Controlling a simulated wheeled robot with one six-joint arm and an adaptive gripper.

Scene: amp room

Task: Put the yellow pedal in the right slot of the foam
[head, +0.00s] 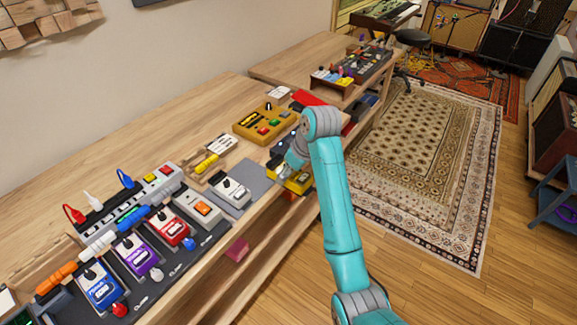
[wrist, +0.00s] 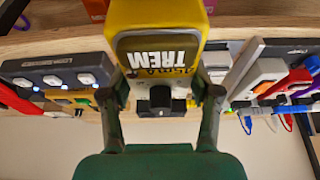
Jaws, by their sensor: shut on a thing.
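The yellow pedal (head: 299,183), marked TREM, is held in my gripper (head: 286,168) at the front edge of the bench. In the wrist view the pedal (wrist: 155,18) sits between the two fingers of my gripper (wrist: 160,95), which are shut on its sides near its black knob. The grey foam (head: 257,178) lies on the bench just left of the pedal, with a white pedal (head: 231,192) on its left part. The right slot cannot be made out. Whether the yellow pedal touches anything below is hidden.
A mustard-coloured box with coloured buttons (head: 263,124) stands behind the gripper. A pedalboard with blue, purple and red pedals (head: 140,255) fills the bench at the left. A small wooden stand with pedals (head: 333,82) is farther back. Open floor with a rug (head: 415,150) lies right.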

